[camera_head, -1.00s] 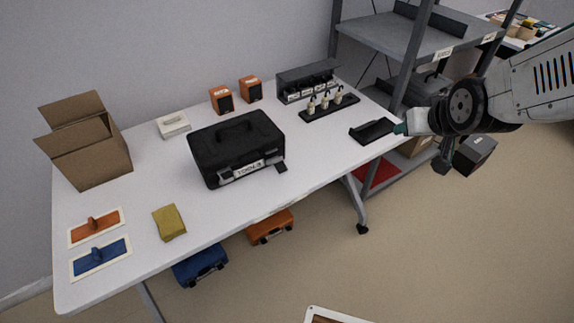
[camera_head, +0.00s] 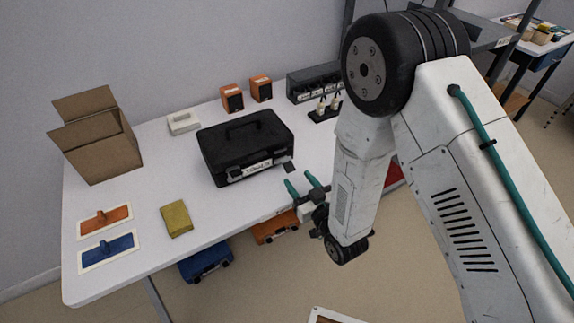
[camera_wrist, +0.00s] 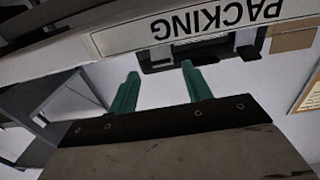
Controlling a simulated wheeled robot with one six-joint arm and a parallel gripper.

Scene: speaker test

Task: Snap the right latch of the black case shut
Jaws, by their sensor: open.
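The black case (camera_head: 245,140) stands shut-lidded on the white table in the head view, with its handle on top and a white label on its front. Its right latch (camera_head: 288,167) sticks out from the front as a dark flap. The left latch (camera_head: 233,175) sits near the label's left end. My gripper (camera_head: 298,180) is open and empty by the table's front edge, in front and slightly right of the right latch, apart from it. Its green fingers (camera_wrist: 160,70) show spread in the wrist view, where I cannot make out the latch surely.
Orange speakers (camera_head: 232,98) stand behind. A white strip marked PACKING (camera_wrist: 190,22) crosses the wrist view. My arm hides the table's right end.

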